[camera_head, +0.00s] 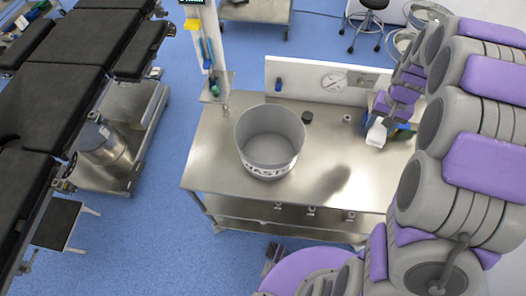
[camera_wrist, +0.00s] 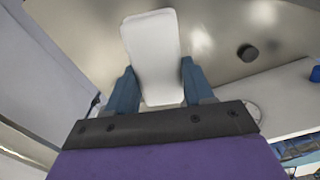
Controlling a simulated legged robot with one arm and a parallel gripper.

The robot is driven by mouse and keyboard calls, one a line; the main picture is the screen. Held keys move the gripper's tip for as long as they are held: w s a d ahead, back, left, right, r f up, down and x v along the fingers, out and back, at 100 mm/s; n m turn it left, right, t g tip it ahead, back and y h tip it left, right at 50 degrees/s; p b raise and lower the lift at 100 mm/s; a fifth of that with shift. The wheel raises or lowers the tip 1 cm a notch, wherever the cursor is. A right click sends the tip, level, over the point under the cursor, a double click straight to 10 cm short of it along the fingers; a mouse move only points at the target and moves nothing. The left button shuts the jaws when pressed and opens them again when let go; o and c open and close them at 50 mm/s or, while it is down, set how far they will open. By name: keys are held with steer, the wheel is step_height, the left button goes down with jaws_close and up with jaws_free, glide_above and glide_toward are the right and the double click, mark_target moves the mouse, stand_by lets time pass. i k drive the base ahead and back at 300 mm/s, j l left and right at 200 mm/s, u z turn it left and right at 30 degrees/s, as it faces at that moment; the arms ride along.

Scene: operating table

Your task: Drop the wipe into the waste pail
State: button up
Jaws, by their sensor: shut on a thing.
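The white wipe (camera_wrist: 152,45) is held between the two blue fingers of my gripper (camera_wrist: 158,85) in the wrist view, its far end sticking out past the fingertips. In the head view the wipe (camera_head: 376,135) shows as a small white piece at the end of my gripper (camera_head: 384,124), over the right part of the steel table. The grey waste pail (camera_head: 270,122) stands upright on the table, left of my gripper and apart from it. Its open top faces up, and its visible inside looks empty. I cannot make out the pail in the wrist view.
The steel table (camera_head: 222,150) has bare room around the pail. A dark round puck (camera_head: 307,117) lies between pail and gripper. A white back panel (camera_head: 310,85) edges the table behind. A pole (camera_head: 210,50) rises at its back left. A black operating bed (camera_head: 50,90) stands left.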

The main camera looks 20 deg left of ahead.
mark_target(275, 156)
steer(key=j+u, duration=0.15)
steer(key=u, duration=0.35)
steer(key=j+u, duration=0.15)
steer(key=u, duration=0.35)
steer(key=j+z, duration=0.2)
steer(key=z, duration=0.15)
steer(key=j+z, duration=0.2)
steer(key=z, duration=0.15)
steer(key=j+z, duration=0.15)
steer(key=z, duration=0.2)
steer(key=k, duration=0.05)
